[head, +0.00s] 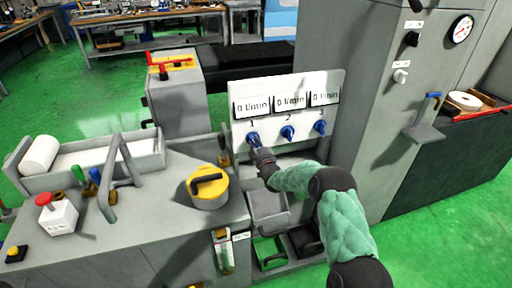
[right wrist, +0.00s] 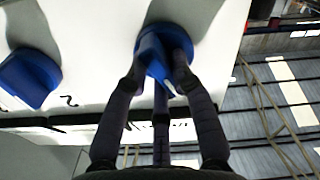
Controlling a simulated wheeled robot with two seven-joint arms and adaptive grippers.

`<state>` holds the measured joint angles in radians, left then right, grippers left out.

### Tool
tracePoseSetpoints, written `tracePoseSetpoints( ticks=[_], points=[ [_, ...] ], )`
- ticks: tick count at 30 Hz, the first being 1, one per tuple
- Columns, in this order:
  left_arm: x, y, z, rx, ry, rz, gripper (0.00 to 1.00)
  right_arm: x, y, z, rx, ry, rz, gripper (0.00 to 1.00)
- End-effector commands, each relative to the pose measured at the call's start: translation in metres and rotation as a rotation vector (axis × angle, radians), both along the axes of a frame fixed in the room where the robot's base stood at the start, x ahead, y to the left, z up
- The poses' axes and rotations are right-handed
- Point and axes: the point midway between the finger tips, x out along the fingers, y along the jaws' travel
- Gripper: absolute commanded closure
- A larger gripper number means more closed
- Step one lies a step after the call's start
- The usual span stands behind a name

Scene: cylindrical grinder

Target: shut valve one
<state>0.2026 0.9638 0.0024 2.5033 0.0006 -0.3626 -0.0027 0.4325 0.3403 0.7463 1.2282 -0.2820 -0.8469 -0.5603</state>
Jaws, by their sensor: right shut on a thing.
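Valve one is a blue knob (head: 252,136) under the number 1 on a white panel (head: 290,84), the leftmost of three. The display above it reads 0 l/min, as do the other two. My right gripper (head: 258,148) has reached this knob from below. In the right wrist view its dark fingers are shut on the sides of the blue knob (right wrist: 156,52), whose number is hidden. The valve two knob (head: 288,132) is free; it shows in the right wrist view (right wrist: 30,76) beside its number 2. My left gripper is in neither view.
The valve three knob (head: 320,127) is at the right of the panel. A yellow-lidded round container (head: 208,190) stands left of my right arm. A tall grey cabinet (head: 370,110) is close on the right. Grey bins (head: 268,207) sit below the panel.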

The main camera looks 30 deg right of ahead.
Motion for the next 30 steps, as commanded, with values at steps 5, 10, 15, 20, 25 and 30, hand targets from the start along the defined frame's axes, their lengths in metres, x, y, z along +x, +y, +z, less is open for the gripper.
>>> tracePoseSetpoints(
  ticks=[5,10,15,20,25,30],
  points=[
    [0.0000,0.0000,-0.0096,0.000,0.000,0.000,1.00,-0.0004,-0.0001,-0.0036,0.149,-0.033,0.000,1.00],
    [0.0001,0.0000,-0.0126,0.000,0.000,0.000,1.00,-0.0006,-0.0002,-0.0037,0.268,-0.060,0.000,1.00],
    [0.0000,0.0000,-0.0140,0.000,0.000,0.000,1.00,-0.0006,-0.0003,-0.0040,0.354,-0.081,0.000,1.00],
    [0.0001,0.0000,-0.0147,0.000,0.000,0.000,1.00,-0.0006,-0.0003,-0.0042,0.404,-0.092,-0.001,1.00],
    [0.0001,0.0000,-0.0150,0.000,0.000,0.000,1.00,-0.0007,-0.0003,-0.0043,0.428,-0.098,-0.001,1.00],
    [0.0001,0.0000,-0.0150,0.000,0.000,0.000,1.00,-0.0007,-0.0002,-0.0044,0.434,-0.099,-0.001,1.00]
  ],
)
